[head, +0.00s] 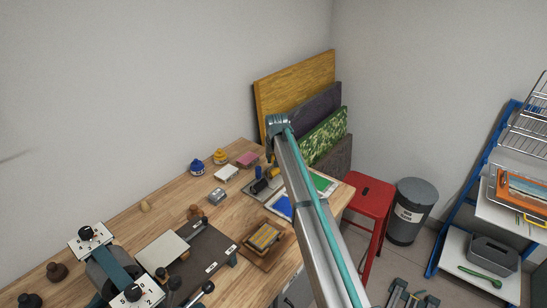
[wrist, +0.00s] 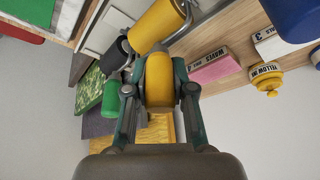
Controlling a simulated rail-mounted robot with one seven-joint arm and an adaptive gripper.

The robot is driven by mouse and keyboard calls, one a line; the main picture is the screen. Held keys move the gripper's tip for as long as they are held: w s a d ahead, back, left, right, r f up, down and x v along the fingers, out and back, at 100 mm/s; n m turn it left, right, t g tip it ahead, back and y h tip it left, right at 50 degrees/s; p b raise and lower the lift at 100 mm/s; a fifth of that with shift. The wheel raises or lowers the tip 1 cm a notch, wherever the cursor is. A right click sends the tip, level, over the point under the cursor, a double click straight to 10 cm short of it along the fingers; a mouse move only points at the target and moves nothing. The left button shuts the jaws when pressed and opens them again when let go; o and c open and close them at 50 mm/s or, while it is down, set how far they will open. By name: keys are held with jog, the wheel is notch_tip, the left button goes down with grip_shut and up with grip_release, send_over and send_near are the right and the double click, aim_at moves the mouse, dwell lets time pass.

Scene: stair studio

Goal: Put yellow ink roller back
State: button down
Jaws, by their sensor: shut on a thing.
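The yellow ink roller (wrist: 155,25) is in the wrist view, with a yellow cylinder in a metal frame and a yellow handle. My gripper (wrist: 160,76) is shut on the handle, one finger on each side. A black roller (wrist: 113,57) with a green handle (wrist: 110,101) is beside it on the left. I cannot tell whether the yellow roller touches its resting place. In the head view a small yellow part of it (head: 273,172) shows beside my arm, which hides my gripper. The black roller (head: 258,186) is just to its left.
Yellow (head: 221,156) and blue (head: 196,167) ink jars, a pink block (head: 247,159) and a white block (head: 226,173) stand nearby. A blue slab (head: 280,206) and a green slab (head: 321,183) lie by my arm. Several boards (head: 295,83) lean behind. A red stool (head: 369,193) stands right.

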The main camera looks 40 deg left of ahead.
jog(key=shift+f, duration=0.1)
jog(key=shift+f+b, duration=0.3)
jog(key=shift+f, duration=0.25)
jog(key=c, duration=1)
grip_release()
jog(key=shift+r, duration=0.1)
jog(key=shift+r, duration=0.25)
jog(key=b+v, duration=0.2)
jog(key=v, duration=1)
jog(key=shift+r, duration=0.25)
